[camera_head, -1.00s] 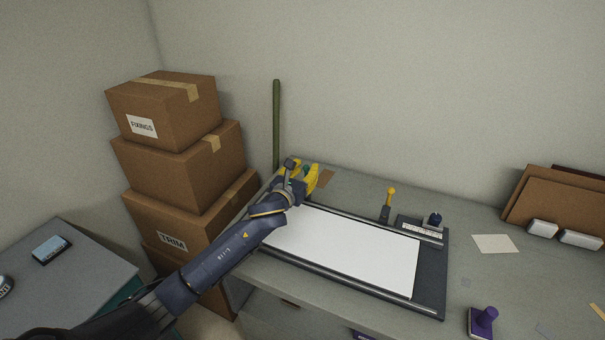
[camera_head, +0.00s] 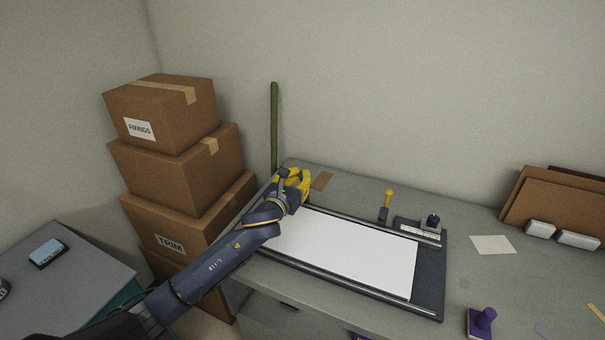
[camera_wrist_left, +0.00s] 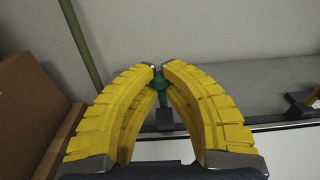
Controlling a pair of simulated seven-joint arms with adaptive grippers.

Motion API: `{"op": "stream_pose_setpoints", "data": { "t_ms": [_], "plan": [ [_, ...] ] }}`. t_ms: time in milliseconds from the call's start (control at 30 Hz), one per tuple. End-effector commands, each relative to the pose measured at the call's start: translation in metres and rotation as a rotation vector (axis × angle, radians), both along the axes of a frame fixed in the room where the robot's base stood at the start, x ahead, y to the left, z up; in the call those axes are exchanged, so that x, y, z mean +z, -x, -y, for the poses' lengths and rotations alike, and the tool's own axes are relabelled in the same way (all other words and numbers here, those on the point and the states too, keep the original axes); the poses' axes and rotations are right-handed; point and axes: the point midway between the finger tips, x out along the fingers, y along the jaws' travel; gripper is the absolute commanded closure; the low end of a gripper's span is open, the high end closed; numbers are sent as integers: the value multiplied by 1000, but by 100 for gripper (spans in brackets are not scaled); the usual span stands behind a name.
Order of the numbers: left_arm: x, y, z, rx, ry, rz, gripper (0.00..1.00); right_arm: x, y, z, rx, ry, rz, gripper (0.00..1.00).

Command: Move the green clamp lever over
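The green clamp lever (camera_wrist_left: 160,84) shows in the left wrist view as a green knob between my yellow fingertips, above a dark base (camera_wrist_left: 165,119). My left gripper (camera_wrist_left: 159,70) has its curved fingers drawn together on both sides of the knob and looks closed on it. In the head view my left gripper (camera_head: 299,178) is at the far left corner of the board, and its fingers hide most of the lever. My right gripper is not in view.
A dark board (camera_head: 430,285) bears a white sheet (camera_head: 345,250) between metal rails. A yellow-knobbed lever (camera_head: 388,201) stands at its back edge. Stacked boxes (camera_head: 175,170) are close left of my arm. An olive pole (camera_head: 274,125) leans behind. A purple stamp (camera_head: 481,322) is front right.

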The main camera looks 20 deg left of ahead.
Motion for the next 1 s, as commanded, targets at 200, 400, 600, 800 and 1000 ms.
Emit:
{"op": "stream_pose_setpoints", "data": {
  "t_ms": [200,400,600,800,1000],
  "plan": [
    [-3,8,-1,1,-2,-4,100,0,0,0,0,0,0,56],
    [-3,8,-1,1,-2,-4,100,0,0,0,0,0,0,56],
    [-4,9,-1,1,-2,-4,100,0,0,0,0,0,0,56],
    [-8,17,-2,1,-2,-5,100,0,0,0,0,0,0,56],
    [-14,27,-4,1,-2,-6,100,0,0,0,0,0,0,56]
  ]
}}
